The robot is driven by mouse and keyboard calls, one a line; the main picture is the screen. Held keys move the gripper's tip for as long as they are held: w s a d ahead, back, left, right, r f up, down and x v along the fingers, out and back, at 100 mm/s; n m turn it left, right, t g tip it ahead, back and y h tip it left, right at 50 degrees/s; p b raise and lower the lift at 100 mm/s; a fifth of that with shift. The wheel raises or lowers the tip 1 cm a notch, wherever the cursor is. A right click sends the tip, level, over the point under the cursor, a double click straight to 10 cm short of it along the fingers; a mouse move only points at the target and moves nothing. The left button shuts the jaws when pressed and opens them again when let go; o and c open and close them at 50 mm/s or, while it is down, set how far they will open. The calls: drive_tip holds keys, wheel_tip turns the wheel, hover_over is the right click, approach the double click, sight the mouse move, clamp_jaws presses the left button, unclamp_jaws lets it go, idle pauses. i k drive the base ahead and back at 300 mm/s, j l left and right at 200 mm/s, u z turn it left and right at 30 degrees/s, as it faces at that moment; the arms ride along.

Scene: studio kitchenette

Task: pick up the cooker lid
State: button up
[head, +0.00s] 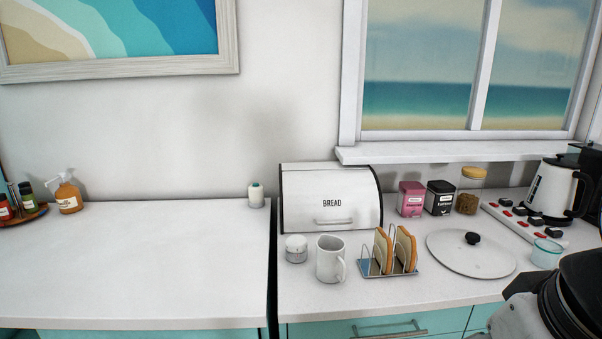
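The cooker lid (455,258) is a flat, round, pale disc with a small black knob (472,238) at its middle. It lies on the right part of the white counter in the head view, with its knob up. Part of my arm shows at the lower right corner, to the right of the lid and nearer the camera. My gripper's fingers are not in view.
A toast rack (390,268) with bread stands just left of the lid. Behind are tins (440,198), a jar (469,190), a power strip (508,216) and a kettle (553,190). A mug (330,259) and bread bin (330,200) stand further left.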

sight(468, 252)
drive_tip(key=z, duration=1.85)
drive_tip(key=u, duration=1.25)
drive_tip(key=i+u, duration=0.2)
drive_tip(key=i, duration=0.4)
drive_tip(key=i+l+u, duration=0.2)
drive_tip(key=i, duration=0.35)
